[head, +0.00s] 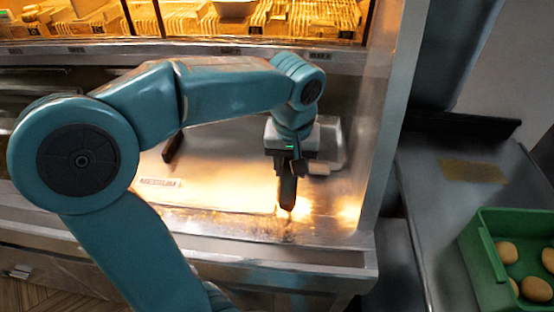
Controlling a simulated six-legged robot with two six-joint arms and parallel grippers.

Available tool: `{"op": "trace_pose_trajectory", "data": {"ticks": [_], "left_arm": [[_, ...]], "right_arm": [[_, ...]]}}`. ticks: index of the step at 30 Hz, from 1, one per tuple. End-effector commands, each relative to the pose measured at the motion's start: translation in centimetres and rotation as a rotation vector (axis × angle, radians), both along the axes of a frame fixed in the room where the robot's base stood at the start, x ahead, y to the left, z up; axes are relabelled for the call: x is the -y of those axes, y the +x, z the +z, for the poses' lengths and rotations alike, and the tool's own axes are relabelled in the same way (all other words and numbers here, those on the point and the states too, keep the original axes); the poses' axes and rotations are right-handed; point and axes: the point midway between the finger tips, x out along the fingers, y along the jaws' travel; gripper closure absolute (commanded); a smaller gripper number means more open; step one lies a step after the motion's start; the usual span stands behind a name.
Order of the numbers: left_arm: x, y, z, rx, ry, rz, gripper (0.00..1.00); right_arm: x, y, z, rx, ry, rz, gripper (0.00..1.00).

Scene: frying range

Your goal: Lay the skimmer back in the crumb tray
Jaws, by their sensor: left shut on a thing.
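My left gripper (288,192) points down over the right part of the steel counter. It is shut on a slim dark thing, which I take to be the skimmer; its shape is mostly hidden by the fingers and the glare. A broad pale tray-like panel (225,180) with a small label at its front left lies just left of the gripper; I take it for the crumb tray. My arm covers its far part. A dark handle-like bar (173,148) stands at its left side. My right gripper is not in view.
A steel box-like thing (330,148) stands behind the gripper, close to the upright steel wall (382,120) on the right. A lit case (270,15) with baskets of fried food is at the back. A green crate (484,262) with several potatoes sits at the lower right.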

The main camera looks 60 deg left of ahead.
Motion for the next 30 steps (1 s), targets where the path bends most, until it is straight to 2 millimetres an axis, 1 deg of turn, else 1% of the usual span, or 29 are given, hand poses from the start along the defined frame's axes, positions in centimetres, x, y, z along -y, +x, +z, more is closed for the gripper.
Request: {"op": "trace_pose_trajectory", "data": {"ticks": [1, 9, 20, 21, 30], "left_arm": [[0.4, 0.5, 0.0, 0.001, 0.0, -0.004, 1.0], [2.2, 3.1, -0.4, 0.001, 0.0, -0.004, 1.0], [4.7, 6.1, -1.0, 0.0, 0.001, -0.004, 1.0], [4.6, 6.0, -2.1, 0.001, 0.002, 0.0, 1.0], [4.5, 6.0, -5.4, 0.002, 0.001, 0.0, 1.0]], "right_arm": [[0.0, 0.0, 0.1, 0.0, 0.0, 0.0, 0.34], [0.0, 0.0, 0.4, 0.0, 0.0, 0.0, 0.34], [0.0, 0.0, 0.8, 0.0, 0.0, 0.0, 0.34], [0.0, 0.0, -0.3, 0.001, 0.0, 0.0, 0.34], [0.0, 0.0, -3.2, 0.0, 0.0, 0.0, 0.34]]}}
